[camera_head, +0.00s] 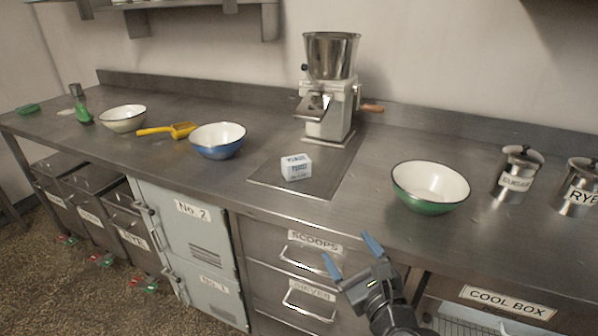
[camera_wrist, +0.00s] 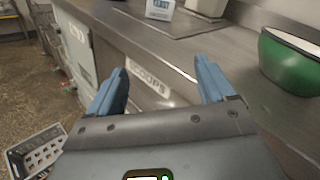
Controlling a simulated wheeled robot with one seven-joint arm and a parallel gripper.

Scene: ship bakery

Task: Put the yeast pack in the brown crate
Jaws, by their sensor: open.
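The yeast pack (camera_head: 296,167) is a small white block with blue lettering. It sits on the steel plate in front of the grinder, and its lower part also shows at the top of the wrist view (camera_wrist: 160,9). My gripper (camera_head: 351,255) is open and empty in front of the counter's front edge, by the drawers, to the right of the pack and nearer the camera. In the wrist view its two blue fingers (camera_wrist: 160,76) are spread apart with nothing between them. I see no crate that is clearly brown in either view.
A grinder (camera_head: 329,90) stands behind the pack. A green bowl (camera_head: 430,198) is to the right, a blue bowl (camera_head: 217,150) and yellow scoop (camera_head: 182,130) to the left. Labelled canisters (camera_head: 517,175) stand far right. A pale slatted crate (camera_wrist: 38,152) is on the floor.

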